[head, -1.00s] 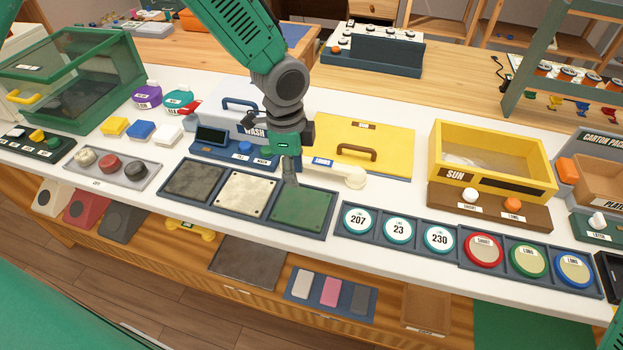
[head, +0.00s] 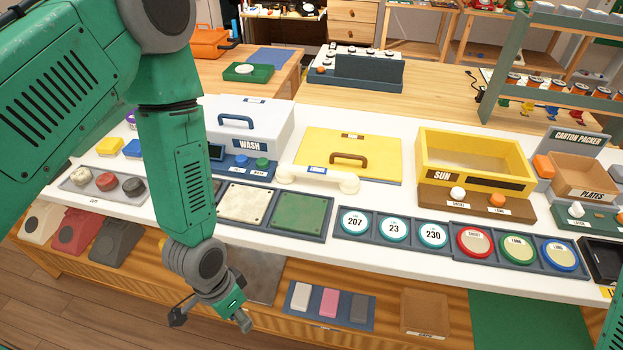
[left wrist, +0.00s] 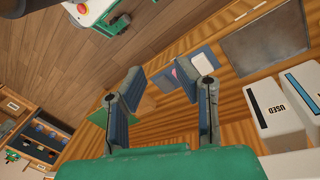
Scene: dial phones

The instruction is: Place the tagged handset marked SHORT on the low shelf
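A white handset (head: 318,177) with a blue-edged tag lies on the white counter (head: 380,212), in front of the yellow lid. Its tag is too small to read. The low shelf (head: 388,300) is the wooden one under the counter's front edge. My left gripper (head: 212,316) is open and empty, in front of the low shelf at its left-middle part, well below and left of the white handset. The left wrist view shows its two fingers (left wrist: 160,80) spread apart with nothing between them. My right gripper is not in view.
On the shelf are a dark grey mat (head: 263,274), a blue tray (head: 318,321) with small blocks, a brown box (head: 424,312) and wedge-shaped phones (head: 72,231). My left arm hides the counter's left-middle part.

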